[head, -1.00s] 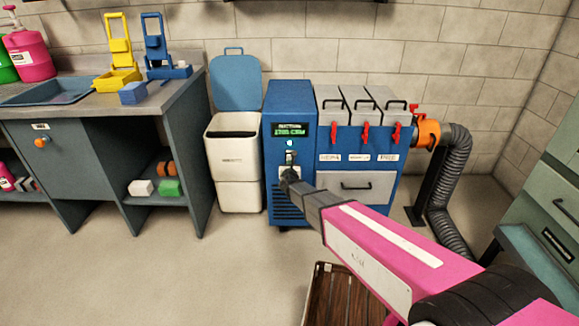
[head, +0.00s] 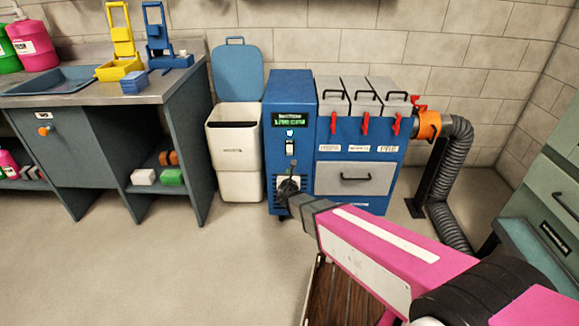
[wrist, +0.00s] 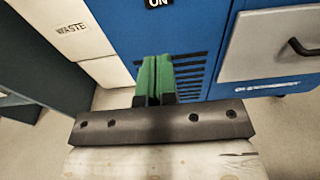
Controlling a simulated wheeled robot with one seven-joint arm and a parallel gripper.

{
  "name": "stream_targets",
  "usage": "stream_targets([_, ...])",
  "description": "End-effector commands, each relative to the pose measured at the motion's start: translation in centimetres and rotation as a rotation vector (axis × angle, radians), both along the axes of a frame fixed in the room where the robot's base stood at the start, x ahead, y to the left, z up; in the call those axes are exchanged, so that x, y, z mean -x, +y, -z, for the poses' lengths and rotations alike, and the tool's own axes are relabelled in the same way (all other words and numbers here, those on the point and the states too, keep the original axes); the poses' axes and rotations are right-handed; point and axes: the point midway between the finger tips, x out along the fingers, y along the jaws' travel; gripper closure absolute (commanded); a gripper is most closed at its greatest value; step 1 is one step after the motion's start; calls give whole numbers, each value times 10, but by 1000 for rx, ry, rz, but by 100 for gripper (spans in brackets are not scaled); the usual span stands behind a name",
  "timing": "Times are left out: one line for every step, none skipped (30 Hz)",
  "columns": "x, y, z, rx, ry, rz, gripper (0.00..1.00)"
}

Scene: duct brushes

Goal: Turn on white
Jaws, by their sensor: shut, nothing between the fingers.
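The blue duct machine (head: 312,170) stands by the back wall. Its narrow left front has a dark display (head: 292,118) with green text too small to read. Below the display are a small pale light (head: 290,133) and a switch (head: 290,149) with a dark and white face; its position is unclear. My gripper (head: 287,186) is below the switch, in front of the lower vents. In the wrist view its green fingers (wrist: 154,80) are shut and empty before the vent slots.
A white waste bin (head: 235,145) with a raised blue lid stands left of the machine. A grey workbench (head: 110,97) is further left. A black hose (head: 450,185) runs down on the right. A brown slatted thing (head: 345,295) lies on the floor below my arm.

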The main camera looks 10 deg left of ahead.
Motion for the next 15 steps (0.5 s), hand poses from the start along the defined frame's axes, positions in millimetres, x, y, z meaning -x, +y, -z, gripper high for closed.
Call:
stream_targets([8, -3, 0, 0, 1, -1, 100])
stream_targets([11, -3, 0, 0, 0, 0, 100])
stream_targets([14, -4, 1, 0, 0, 0, 100])
stream_targets([16, -4, 1, 0, 0, 0, 100])
stream_targets([17, -4, 2, 0, 0, 0, 100])
stream_targets([18, -5, 2, 0, 0, 0, 100])
stream_targets([19, -5, 2, 0, 0, 0, 100])
stream_targets([20, -5, 2, 0, 0, 0, 100])
stream_targets([20, -5, 2, 0, -1, 0, 100])
stream_targets([20, -5, 2, 0, -1, 0, 100])
stream_targets([20, -5, 2, 0, -1, 0, 100])
stream_targets([20, -5, 2, 0, -1, 0, 100])
stream_targets([20, -5, 2, 0, -1, 0, 100])
stream_targets([20, -5, 2, 0, -1, 0, 100])
stream_targets([20, -5, 2, 0, -1, 0, 100])
